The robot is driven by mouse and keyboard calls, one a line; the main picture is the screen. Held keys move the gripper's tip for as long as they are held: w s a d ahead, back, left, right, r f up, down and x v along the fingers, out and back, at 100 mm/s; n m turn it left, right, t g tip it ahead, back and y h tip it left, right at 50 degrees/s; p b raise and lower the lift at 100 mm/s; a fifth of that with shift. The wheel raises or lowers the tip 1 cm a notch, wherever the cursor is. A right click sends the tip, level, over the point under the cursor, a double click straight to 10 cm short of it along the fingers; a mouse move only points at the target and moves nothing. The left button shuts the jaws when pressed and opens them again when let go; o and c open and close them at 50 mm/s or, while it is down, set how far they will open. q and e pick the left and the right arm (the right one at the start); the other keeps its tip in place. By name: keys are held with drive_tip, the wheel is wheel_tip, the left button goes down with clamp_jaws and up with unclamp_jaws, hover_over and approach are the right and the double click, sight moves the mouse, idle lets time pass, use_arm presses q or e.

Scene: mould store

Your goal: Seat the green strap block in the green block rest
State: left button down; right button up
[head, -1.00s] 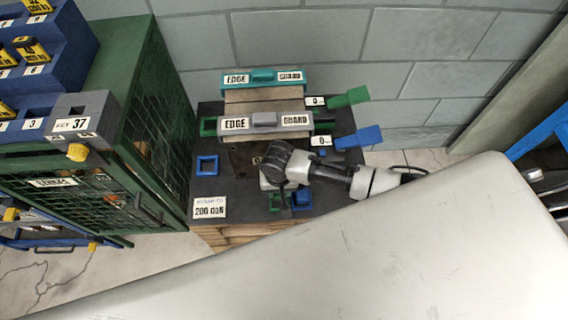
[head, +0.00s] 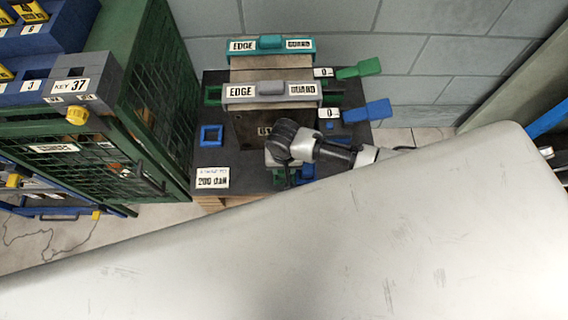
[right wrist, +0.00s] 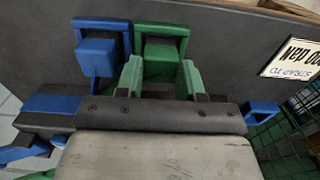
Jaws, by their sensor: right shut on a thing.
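The green strap block (right wrist: 162,60) sits between the two green fingers of my right gripper (right wrist: 162,80) in the right wrist view. The gripper is shut on it. The square green block rest (right wrist: 172,30) stands right behind the block, and the block overlaps its opening. I cannot tell how deep the block is in the rest. In the head view my right gripper (head: 278,165) points down at the near edge of the dark board, and its wrist hides most of the block and rest. My left gripper is not in view.
A blue block (right wrist: 97,56) in a blue rest (right wrist: 104,24) stands close beside the green rest. A grey edge guard (head: 270,92) and a teal one (head: 270,46) lie behind. Green (head: 358,70) and blue (head: 367,111) handles stick out right. A green mesh cage (head: 150,90) stands left.

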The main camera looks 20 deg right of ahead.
idle(0.4)
drive_tip(key=o, duration=1)
drive_tip(key=shift+c, duration=0.2)
drive_tip(key=shift+r, duration=0.1)
